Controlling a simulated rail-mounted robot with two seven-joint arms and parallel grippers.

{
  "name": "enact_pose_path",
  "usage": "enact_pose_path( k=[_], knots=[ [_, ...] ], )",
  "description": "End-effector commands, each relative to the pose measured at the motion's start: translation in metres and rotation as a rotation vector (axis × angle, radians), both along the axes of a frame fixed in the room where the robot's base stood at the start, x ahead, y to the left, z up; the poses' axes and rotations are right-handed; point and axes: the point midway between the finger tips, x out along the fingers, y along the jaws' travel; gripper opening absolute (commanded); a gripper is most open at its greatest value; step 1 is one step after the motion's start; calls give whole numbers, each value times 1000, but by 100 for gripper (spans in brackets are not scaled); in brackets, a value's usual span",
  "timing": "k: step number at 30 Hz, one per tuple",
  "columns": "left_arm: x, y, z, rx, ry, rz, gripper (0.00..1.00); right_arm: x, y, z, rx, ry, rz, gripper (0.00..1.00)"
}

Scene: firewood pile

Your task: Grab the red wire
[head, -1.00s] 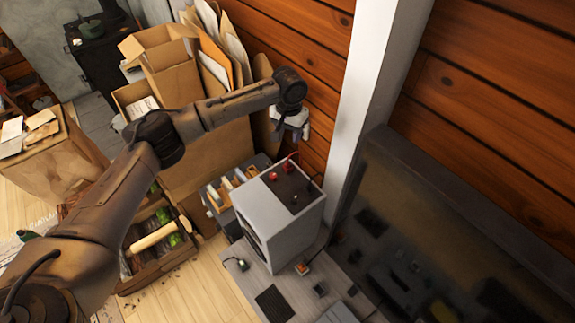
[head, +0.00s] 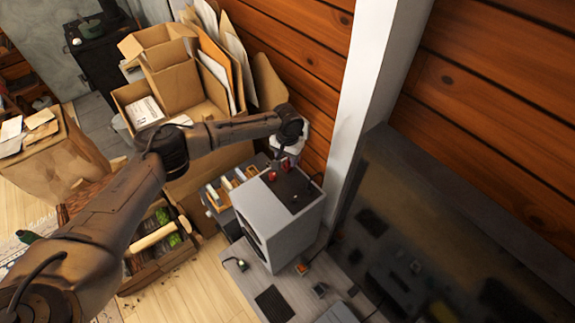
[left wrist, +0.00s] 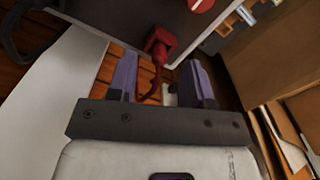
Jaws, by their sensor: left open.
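The red wire (left wrist: 157,75) hangs from a red plug on the dark top panel of a grey box, in the left wrist view. The plug (left wrist: 160,43) sits just beyond my fingertips and the wire curves down between the fingers. My left gripper (left wrist: 160,66) is open, with one purple finger on each side of the wire. In the head view, the left gripper (head: 284,158) is low over the back of the grey box (head: 272,215), beside the red plug (head: 285,165); its fingers are small and partly hidden there. My right gripper is out of view.
A second red part (head: 271,176) is on the box's top panel. A white post (head: 365,90) and a wooden wall (head: 300,75) stand close behind. A dark screen (head: 430,230) is to the right. Cardboard boxes (head: 180,75) stand to the left.

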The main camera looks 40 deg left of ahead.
Motion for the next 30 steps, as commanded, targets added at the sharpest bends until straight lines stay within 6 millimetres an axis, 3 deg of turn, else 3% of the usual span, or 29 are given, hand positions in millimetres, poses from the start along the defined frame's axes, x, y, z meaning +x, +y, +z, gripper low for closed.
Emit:
enact_pose_path(
  k=[4,13,27,30],
  knots=[
    [0,-1,-12,0,0,0,46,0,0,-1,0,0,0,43],
    [0,-1,-15,-1,-1,-1,46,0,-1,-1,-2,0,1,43],
    [0,0,-14,-1,-1,-1,1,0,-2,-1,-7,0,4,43],
    [0,0,-14,-1,-1,-1,0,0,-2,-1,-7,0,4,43]
  ],
)
